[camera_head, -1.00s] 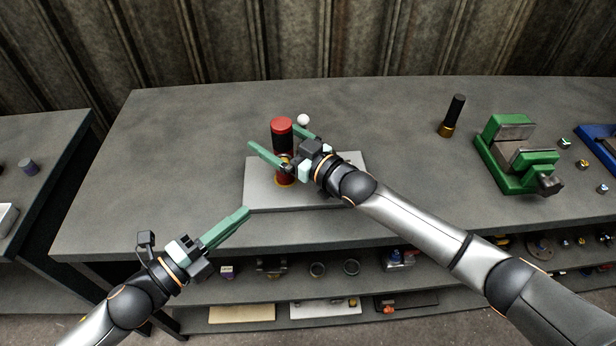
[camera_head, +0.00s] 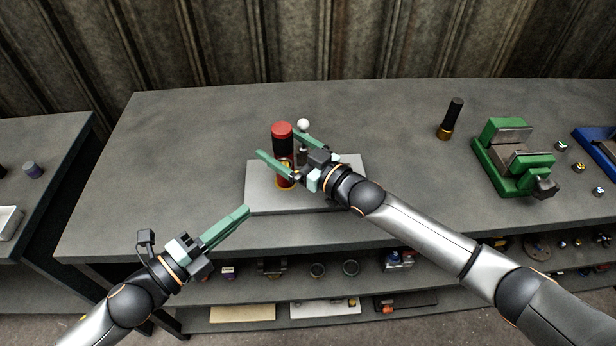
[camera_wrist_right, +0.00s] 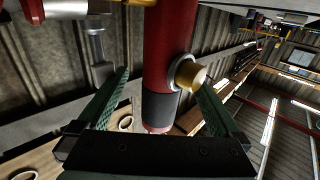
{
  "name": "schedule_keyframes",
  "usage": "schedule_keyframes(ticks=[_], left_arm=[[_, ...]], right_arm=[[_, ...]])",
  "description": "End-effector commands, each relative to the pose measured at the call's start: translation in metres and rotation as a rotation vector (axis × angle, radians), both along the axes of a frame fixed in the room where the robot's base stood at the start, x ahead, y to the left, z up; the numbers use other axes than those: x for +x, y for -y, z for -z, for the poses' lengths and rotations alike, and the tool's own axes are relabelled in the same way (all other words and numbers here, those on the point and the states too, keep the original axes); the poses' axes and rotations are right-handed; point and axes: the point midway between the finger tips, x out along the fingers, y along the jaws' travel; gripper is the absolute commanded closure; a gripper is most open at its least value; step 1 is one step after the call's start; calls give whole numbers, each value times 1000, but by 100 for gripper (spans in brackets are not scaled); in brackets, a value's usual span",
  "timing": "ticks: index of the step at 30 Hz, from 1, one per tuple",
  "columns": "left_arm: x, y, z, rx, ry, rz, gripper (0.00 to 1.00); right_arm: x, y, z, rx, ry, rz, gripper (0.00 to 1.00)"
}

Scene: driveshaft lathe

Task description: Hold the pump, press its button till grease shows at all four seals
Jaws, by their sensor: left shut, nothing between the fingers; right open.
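The pump (camera_head: 283,138) stands upright on a light grey plate (camera_head: 262,200) on the bench. It has a red cap, a black upper part and a red lower body with a yellowish band. In the right wrist view the red body (camera_wrist_right: 168,45) carries a round brass-coloured button (camera_wrist_right: 189,76) on its side. My right gripper (camera_head: 277,143) is open, with one finger on either side of the pump; contact cannot be told. Its fingers also show in the wrist view (camera_wrist_right: 163,80). My left gripper (camera_head: 246,209) is shut and empty, in front of the plate. No grease or seals can be made out.
A white ball (camera_head: 303,124) shows just behind the pump. A black and brass cylinder (camera_head: 451,118) and a green vise (camera_head: 512,158) stand to the right. A shelf under the bench holds small parts. The bench left of the plate is clear.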

Motion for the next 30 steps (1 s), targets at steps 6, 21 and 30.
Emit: schedule_keyframes(ticks=[6,21,30], left_arm=[[0,0,-11,0,0,0,100],[0,0,-25,0,0,0,100],[0,0,-24,0,0,0,100]], right_arm=[[-10,10,-2,-1,0,1,0],[-27,27,-1,1,1,0,0],[-27,27,-1,1,1,-1,0]])
